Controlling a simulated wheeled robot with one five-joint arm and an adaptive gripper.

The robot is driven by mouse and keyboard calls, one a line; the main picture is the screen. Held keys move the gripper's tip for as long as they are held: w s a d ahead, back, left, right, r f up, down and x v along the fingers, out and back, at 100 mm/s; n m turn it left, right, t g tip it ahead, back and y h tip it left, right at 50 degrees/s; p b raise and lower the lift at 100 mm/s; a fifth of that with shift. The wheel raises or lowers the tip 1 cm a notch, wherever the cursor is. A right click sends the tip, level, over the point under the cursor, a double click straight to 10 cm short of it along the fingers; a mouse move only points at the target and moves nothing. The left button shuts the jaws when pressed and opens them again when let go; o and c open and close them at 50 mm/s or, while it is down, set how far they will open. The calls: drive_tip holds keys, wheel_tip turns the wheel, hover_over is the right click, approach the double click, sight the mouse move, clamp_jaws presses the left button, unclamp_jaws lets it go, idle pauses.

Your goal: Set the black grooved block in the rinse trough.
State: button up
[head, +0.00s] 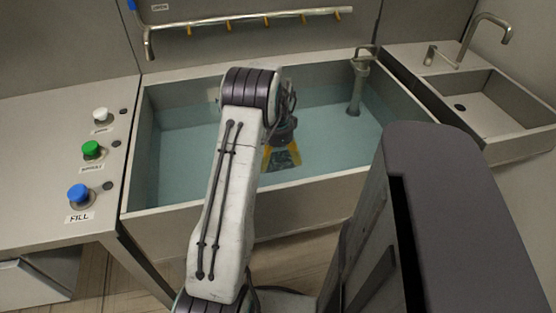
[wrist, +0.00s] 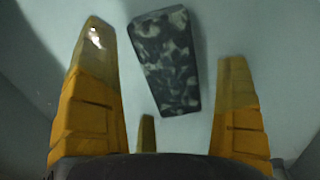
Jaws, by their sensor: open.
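The rinse trough (head: 300,190) is a wide grey basin filled with bluish water in the head view. My gripper (head: 282,164) points down inside it near the middle, its yellow fingers low at the water. In the wrist view my gripper (wrist: 165,45) is open, with its yellow fingers spread wide. A dark block (wrist: 166,62), taken as the black grooved block, lies beyond and between the fingers on the pale surface, tilted slightly. It shows mottled light patches; grooves cannot be made out. No finger visibly touches it. My arm hides part of the trough in the head view.
A standing pipe (head: 357,85) rises in the trough's back right. A bar with hooks (head: 250,21) runs along the back wall. Blue, green and white buttons (head: 92,149) sit on the left counter. A smaller sink (head: 480,105) is at the right.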

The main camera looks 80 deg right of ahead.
sight(278, 159)
wheel_tip(278, 159, up, 11)
drive_tip(key=p, duration=0.1)
idle(0.4)
drive_tip(key=shift+r, duration=0.1)
